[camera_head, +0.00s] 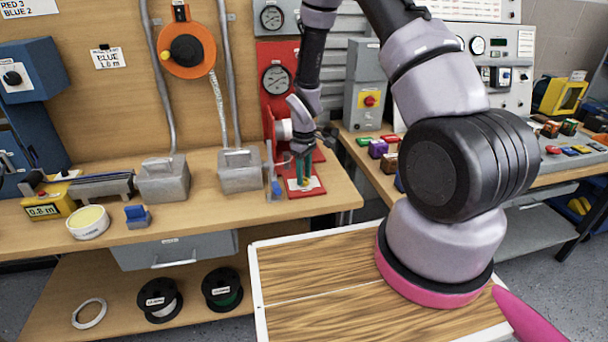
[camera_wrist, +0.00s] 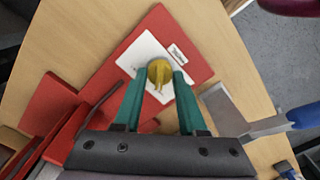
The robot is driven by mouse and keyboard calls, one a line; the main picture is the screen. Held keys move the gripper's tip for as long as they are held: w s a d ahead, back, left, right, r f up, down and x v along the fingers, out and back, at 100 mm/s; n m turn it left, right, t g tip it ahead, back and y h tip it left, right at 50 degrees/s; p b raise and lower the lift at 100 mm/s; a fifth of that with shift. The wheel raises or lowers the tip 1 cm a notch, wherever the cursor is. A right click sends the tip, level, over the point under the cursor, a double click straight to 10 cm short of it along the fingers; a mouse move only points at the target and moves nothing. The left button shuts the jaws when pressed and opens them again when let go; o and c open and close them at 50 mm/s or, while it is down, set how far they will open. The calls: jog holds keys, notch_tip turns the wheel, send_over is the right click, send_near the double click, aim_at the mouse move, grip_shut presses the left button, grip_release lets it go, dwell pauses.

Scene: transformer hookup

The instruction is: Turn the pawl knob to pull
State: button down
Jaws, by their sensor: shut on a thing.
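The pawl knob (camera_wrist: 160,73) is a round yellow knob with a raised bar, seen in the wrist view on a white plate (camera_wrist: 146,49) set on a red base (camera_wrist: 181,28). My gripper (camera_wrist: 158,80) has two green fingers, pointing down at the knob, with their tips against its two sides. The fingers are shut on the knob. In the head view my gripper (camera_head: 303,182) is over the red base (camera_head: 318,190) at the bench's right end, and the knob is mostly hidden by the fingers. A small label (camera_wrist: 177,55) lies beside the knob on the red base.
A red upright with a gauge (camera_head: 277,80) stands behind my gripper. A grey metal block (camera_head: 240,170) is to its left. A blue-handled lever (camera_wrist: 300,117) with a grey plate (camera_wrist: 226,110) is close on the right in the wrist view. The bench's front edge (camera_head: 340,208) is near.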

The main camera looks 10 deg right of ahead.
jog(key=m, duration=0.4)
jog(key=shift+m, duration=0.3)
jog(key=m, duration=0.9)
jog(key=shift+m, duration=1.8)
jog(key=shift+c, duration=2.3)
grip_release()
jog(key=shift+r, duration=0.15)
